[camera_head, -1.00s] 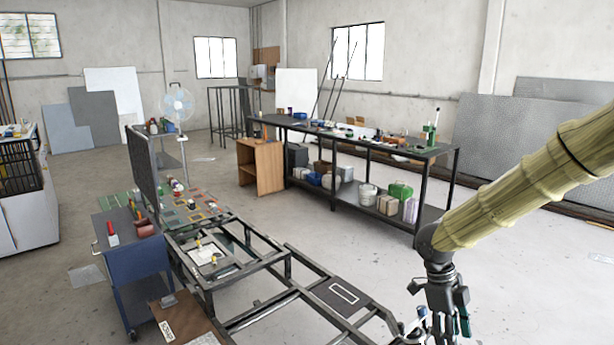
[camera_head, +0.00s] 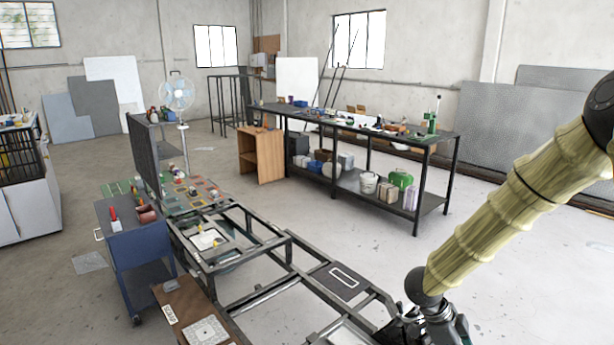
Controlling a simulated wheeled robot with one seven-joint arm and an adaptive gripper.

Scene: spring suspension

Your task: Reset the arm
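My arm (camera_head: 500,224) comes in from the right edge in a yellowish ribbed sleeve and slopes down to the left. My gripper (camera_head: 440,328) is at the bottom right, partly cut off by the lower picture edge. Its fingertips do not show, so I cannot tell whether it is open or holds anything. It appears beside the right end of a dark metal frame (camera_head: 290,262); I cannot tell whether they touch.
A blue cart (camera_head: 140,250) stands at the left of the frame. A brown board (camera_head: 185,312) lies at the bottom. A long workbench (camera_head: 350,128) with tools and containers stands behind. Open floor (camera_head: 535,270) lies to the right.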

